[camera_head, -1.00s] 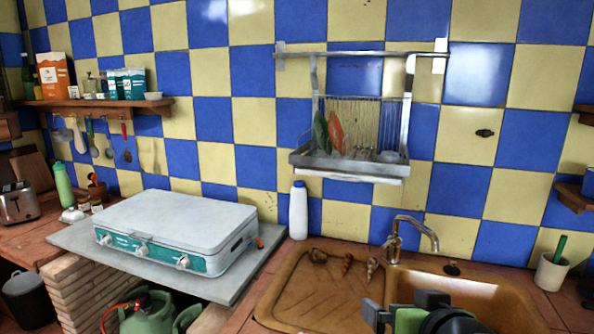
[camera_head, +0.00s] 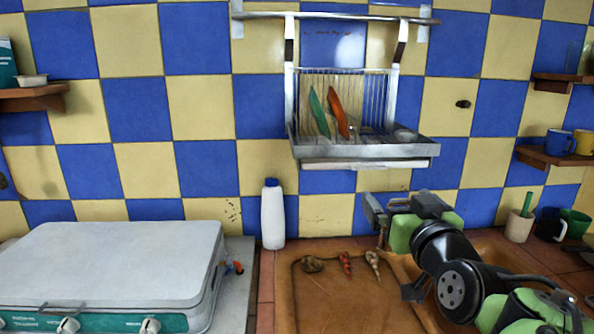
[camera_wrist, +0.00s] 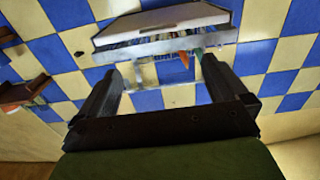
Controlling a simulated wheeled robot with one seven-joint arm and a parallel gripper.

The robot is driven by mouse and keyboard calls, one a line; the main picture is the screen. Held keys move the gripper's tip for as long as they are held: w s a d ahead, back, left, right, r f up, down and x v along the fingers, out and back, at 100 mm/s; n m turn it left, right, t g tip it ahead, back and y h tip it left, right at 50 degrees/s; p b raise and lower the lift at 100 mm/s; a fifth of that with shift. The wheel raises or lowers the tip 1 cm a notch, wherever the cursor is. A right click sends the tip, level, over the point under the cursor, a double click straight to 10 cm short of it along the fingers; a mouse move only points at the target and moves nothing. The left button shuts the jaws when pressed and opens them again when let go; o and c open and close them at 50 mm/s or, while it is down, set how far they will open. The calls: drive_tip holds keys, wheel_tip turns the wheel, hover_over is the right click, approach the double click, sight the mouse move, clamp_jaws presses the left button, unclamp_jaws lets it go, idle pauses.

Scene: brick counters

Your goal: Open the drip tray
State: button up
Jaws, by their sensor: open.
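A metal dish rack (camera_head: 345,105) hangs from a wall rail, with a green and an orange plate in it. The drip tray (camera_head: 366,163) is a pale, flat slab along the rack's underside and appears pushed in. In the wrist view, the rack (camera_wrist: 170,48) and the pale tray (camera_wrist: 160,22) show at the top, seen from below. My gripper (camera_head: 374,213) is below the tray's right part and in front of the wall, apart from the tray. Its two fingers (camera_wrist: 162,68) are spread with nothing between them. My arm hides most of the tap.
Below is a brown sink (camera_head: 345,300) with small root-like items on its drainboard. A white bottle (camera_head: 272,214) stands left of it, beside a white-lidded stove (camera_head: 115,262). Shelves with mugs (camera_head: 558,143) are at the right. The wall between bottle and gripper is clear.

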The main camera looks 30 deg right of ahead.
sight(370, 168)
drive_tip(key=p+x, duration=0.1)
drive_tip(key=x, duration=1.4)
drive_tip(key=shift+d+p, duration=0.25)
drive_tip(key=shift+p, duration=0.05)
